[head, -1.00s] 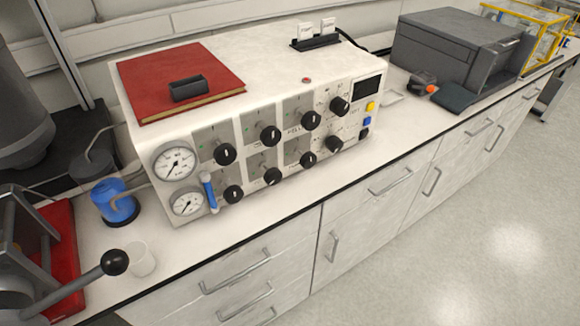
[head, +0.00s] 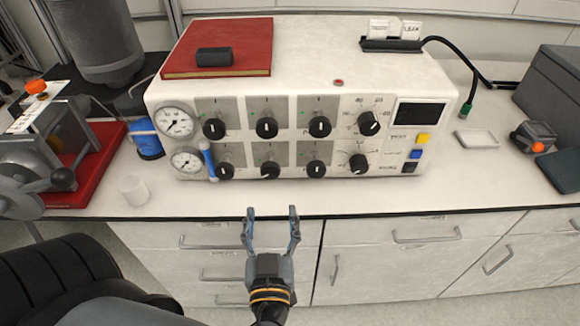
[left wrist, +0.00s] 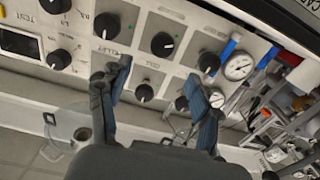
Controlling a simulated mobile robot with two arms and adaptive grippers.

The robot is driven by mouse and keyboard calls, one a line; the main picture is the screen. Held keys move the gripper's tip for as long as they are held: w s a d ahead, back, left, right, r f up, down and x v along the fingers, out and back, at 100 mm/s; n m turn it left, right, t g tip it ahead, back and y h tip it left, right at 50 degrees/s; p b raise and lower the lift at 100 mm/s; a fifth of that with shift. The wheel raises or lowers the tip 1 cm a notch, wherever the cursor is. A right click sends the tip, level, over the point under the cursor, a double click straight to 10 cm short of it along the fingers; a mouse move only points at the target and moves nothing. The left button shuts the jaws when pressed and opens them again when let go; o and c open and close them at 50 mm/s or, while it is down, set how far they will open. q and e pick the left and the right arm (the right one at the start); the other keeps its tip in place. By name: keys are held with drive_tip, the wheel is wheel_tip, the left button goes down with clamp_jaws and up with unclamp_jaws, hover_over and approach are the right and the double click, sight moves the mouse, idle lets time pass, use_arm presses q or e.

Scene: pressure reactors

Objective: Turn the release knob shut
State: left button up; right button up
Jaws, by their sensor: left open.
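The white control box (head: 300,95) stands on the bench with black knobs in two rows. The upper row has knobs (head: 214,128), (head: 267,127), (head: 319,126) and a dial knob (head: 369,122). The lower row has knobs (head: 225,170), (head: 270,169), (head: 316,168) and a dial knob (head: 358,162). I cannot read which is the release knob. My left gripper (head: 271,212) is open and empty, in front of the bench edge below the panel, touching no knob. The left wrist view shows its spread fingers (left wrist: 158,72) before the knobs (left wrist: 162,44). My right gripper is not in view.
Two gauges (head: 176,122) and a blue-handled part (head: 208,160) sit at the panel's left end. A red book (head: 225,45) lies on top. A clear cup (head: 134,190) stands at left, a small tray (head: 477,138) at right. The counter strip before the panel is clear.

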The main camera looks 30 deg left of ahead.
sight(270, 174)
use_arm(q)
drive_tip(key=p+x, duration=0.1)
drive_tip(key=x, duration=0.1)
drive_tip(key=p+x, duration=0.1)
drive_tip(key=x, duration=0.1)
drive_tip(key=p+x, duration=0.1)
drive_tip(key=x, duration=0.1)
drive_tip(key=shift+s+a+r, duration=0.2)
drive_tip(key=shift+a+r, duration=0.05)
drive_tip(key=shift+r, duration=0.1)
drive_tip(key=p+x, duration=0.1)
drive_tip(key=x, duration=0.2)
drive_tip(key=p+x, duration=0.1)
drive_tip(key=x, duration=0.3)
drive_tip(key=shift+w+d+f+p, duration=0.1)
drive_tip(key=shift+f+p, duration=0.15)
drive_tip(key=shift+p, duration=0.05)
drive_tip(key=shift+w+f, duration=0.1)
drive_tip(key=shift+w, duration=0.25)
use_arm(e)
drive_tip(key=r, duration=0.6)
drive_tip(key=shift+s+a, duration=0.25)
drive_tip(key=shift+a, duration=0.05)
use_arm(q)
drive_tip(key=c, duration=1.2)
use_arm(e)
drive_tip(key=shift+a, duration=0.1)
